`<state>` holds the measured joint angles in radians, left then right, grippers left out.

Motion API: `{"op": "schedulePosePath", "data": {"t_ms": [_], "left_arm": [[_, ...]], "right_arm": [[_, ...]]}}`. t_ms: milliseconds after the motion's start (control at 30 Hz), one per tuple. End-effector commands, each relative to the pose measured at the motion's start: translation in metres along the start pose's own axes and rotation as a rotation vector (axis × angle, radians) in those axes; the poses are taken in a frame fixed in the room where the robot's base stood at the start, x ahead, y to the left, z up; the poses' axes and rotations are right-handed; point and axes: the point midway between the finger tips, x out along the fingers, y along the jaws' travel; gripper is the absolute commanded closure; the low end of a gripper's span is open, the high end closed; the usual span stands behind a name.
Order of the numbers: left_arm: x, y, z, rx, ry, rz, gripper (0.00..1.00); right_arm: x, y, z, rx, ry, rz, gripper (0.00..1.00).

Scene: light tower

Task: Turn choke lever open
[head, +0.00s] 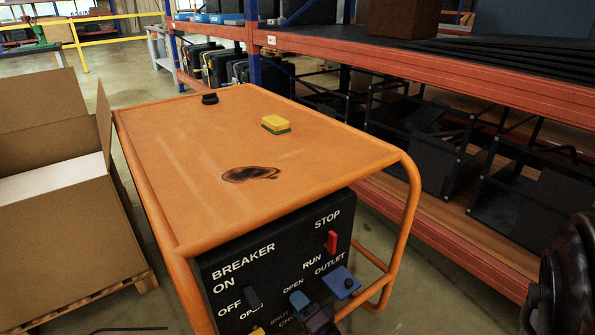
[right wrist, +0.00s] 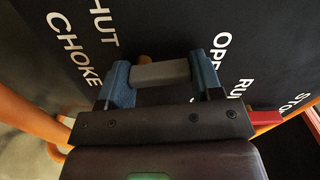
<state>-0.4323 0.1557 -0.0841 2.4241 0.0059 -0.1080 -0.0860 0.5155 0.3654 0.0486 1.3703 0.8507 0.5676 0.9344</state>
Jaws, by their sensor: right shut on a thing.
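The black control panel (head: 290,262) sits under the front edge of an orange generator (head: 190,150). My right gripper (head: 305,303) is at the panel's lower part, by the words OPEN and CHOKE. In the right wrist view the gripper's blue fingers (right wrist: 158,75) are shut on a grey bar, the choke lever (right wrist: 160,74), with OPEN to its right and SHUT and CHOKE to its left. In the head view the gripper hides the lever. My left gripper is not in view.
A yellow sponge (head: 275,124) and a black cap (head: 210,99) are on top. A cardboard box (head: 70,240) stands left, orange shelving (head: 480,90) right.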

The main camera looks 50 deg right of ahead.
Motion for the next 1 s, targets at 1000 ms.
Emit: {"op": "schedulePosePath", "data": {"t_ms": [1000], "left_arm": [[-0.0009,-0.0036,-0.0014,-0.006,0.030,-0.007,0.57]], "right_arm": [[-0.0008,0.0015,-0.0026,0.195,-0.001,0.002,0.30]]}}
